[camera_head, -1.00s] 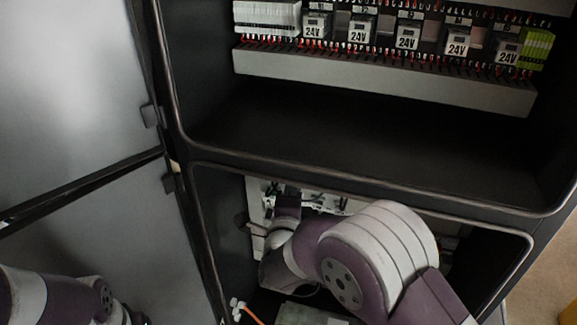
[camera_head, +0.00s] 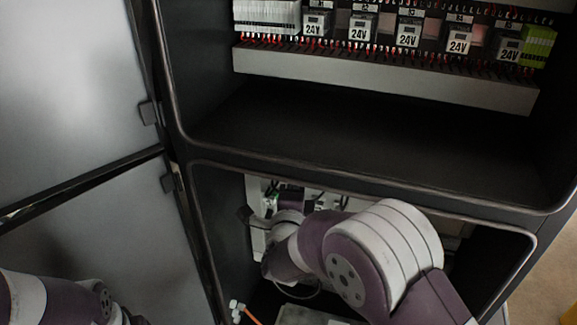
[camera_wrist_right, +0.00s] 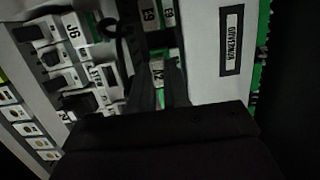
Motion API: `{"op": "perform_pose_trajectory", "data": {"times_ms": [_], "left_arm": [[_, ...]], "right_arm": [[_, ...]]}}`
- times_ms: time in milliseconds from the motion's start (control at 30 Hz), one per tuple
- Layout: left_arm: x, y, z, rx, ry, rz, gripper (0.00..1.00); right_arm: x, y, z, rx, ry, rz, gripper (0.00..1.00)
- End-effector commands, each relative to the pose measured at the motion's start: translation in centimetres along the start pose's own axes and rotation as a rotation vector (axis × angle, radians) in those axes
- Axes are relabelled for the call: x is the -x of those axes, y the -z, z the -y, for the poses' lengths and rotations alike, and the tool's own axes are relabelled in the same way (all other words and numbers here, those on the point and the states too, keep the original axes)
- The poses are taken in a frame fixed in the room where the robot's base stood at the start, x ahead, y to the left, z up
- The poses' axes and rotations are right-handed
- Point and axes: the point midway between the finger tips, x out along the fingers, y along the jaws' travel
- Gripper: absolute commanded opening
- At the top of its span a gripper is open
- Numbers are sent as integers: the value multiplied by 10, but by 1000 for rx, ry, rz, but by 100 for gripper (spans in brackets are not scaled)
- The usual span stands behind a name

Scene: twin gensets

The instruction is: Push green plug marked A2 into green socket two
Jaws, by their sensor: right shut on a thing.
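My right arm reaches into the lower cabinet opening in the head view, with its hand mostly hidden by my own wrist. In the right wrist view my right gripper (camera_wrist_right: 161,92) is shut on a small plug (camera_wrist_right: 157,72). Its pale label seems to read A2, and most of its body is hidden between the dark fingers. Just beyond it are green-edged blocks with pale labels (camera_wrist_right: 150,16). I cannot tell which is socket two, or whether the plug touches it. My left arm shows at the lower left of the head view; its gripper is out of frame.
A light panel (camera_wrist_right: 210,60) with a dark-framed nameplate (camera_wrist_right: 232,40) stands right of the fingers, with a green strip along its edge. Labelled blocks (camera_wrist_right: 72,75) crowd the left. The lower opening's rim (camera_head: 350,184) surrounds my right arm. An orange cable (camera_head: 252,315) lies below.

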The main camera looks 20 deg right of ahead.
Motion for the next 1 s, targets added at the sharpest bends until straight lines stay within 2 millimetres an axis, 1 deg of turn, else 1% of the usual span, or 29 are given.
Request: {"op": "perform_pose_trajectory", "data": {"times_ms": [333, 700, 1000], "left_arm": [[0, 0, 0, 0, 0, 0, 43], [-9, -1, 0, 0, 0, 0, 43], [-8, -1, 0, 0, 0, 0, 43]], "right_arm": [[0, 0, 0, 0, 0, 0, 0], [-6, 1, -1, 1, 0, 1, 0], [-7, 1, 0, 0, 0, 1, 0]]}}
